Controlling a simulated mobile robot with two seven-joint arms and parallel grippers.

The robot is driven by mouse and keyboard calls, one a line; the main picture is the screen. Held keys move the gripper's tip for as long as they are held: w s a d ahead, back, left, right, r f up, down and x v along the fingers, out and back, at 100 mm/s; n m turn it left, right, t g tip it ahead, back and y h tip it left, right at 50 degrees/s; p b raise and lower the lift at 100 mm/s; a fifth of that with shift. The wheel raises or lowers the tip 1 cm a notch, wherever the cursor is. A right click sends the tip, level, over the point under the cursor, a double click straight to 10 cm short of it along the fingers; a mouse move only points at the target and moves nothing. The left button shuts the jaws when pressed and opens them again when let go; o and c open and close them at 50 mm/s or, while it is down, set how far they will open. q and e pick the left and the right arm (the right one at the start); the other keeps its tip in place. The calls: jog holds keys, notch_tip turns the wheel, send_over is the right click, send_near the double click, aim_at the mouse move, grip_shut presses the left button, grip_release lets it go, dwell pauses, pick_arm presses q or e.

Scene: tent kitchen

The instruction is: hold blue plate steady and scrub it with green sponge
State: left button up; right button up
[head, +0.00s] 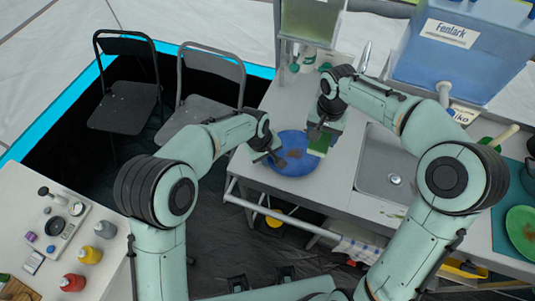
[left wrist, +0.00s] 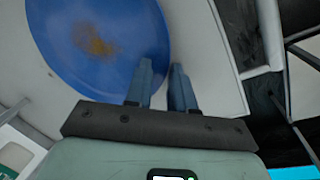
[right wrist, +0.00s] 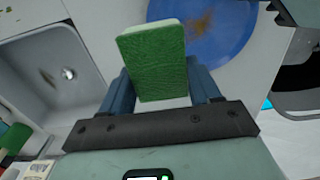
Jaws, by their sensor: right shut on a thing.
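The blue plate (head: 297,165) lies on the white counter left of the sink, with a brown smear (left wrist: 93,40) near its middle. My left gripper (head: 277,158) is at the plate's left rim. In the left wrist view its fingers (left wrist: 162,75) straddle the rim, one over the plate and one outside it, with a narrow gap between them. My right gripper (head: 322,130) is shut on the green sponge (right wrist: 155,65), just beyond the plate's right side. In the right wrist view the sponge stands between both fingers, its pale side partly visible. I cannot tell whether it touches the plate.
The sink (head: 388,165) is right of the plate, with a brown spot inside. A blue water container (head: 440,65) stands behind it. A green plate (head: 521,230) lies far right. Two folding chairs (head: 130,95) are at the back left. A side table (head: 50,215) holds several bottles.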

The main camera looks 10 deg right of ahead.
pick_arm(q)
grip_shut()
